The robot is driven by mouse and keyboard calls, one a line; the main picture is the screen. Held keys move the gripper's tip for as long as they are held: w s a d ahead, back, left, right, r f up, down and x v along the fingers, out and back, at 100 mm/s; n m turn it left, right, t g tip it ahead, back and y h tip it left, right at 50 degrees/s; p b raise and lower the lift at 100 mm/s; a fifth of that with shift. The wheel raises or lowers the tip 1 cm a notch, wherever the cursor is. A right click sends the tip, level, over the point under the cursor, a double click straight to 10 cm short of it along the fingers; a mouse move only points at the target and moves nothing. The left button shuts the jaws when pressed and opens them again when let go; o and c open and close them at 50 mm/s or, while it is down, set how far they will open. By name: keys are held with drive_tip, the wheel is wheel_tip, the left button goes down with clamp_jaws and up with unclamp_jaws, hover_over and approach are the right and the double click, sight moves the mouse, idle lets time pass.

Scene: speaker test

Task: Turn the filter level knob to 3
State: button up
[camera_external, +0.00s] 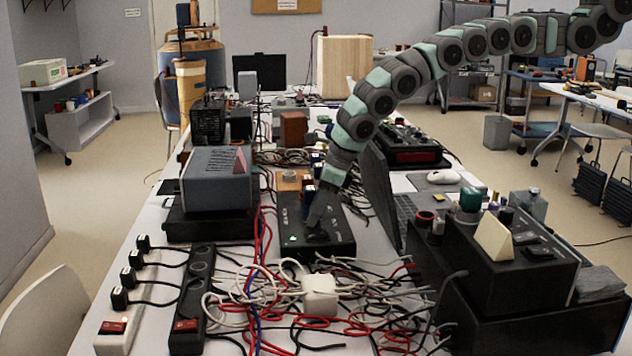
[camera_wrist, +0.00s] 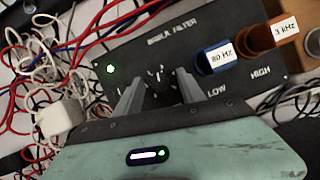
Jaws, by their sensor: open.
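The black filter box (camera_wrist: 115,52) lies flat on the table and also shows in the external view (camera_external: 342,240). Its panel reads "FILTER", with a lit green lamp. The dark level knob (camera_wrist: 157,74) is on this panel, partly hidden by my fingers; its pointer and scale are too small to read. My gripper (camera_wrist: 159,88) is open, with one finger on each side of the knob; I cannot tell whether they touch it. In the external view my gripper (camera_external: 317,225) points down onto the box.
A blue plug marked 80 Hz (camera_wrist: 216,59) sits above LOW and a brown plug marked 3 kHz (camera_wrist: 266,41) above HIGH. Tangled cables and a white block (camera_external: 320,295) lie in front. A laptop (camera_external: 380,190) stands close right, a grey-blue device (camera_external: 217,180) left.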

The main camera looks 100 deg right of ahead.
drive_tip(key=shift+c, duration=0.3)
clamp_jaws()
idle(0.3)
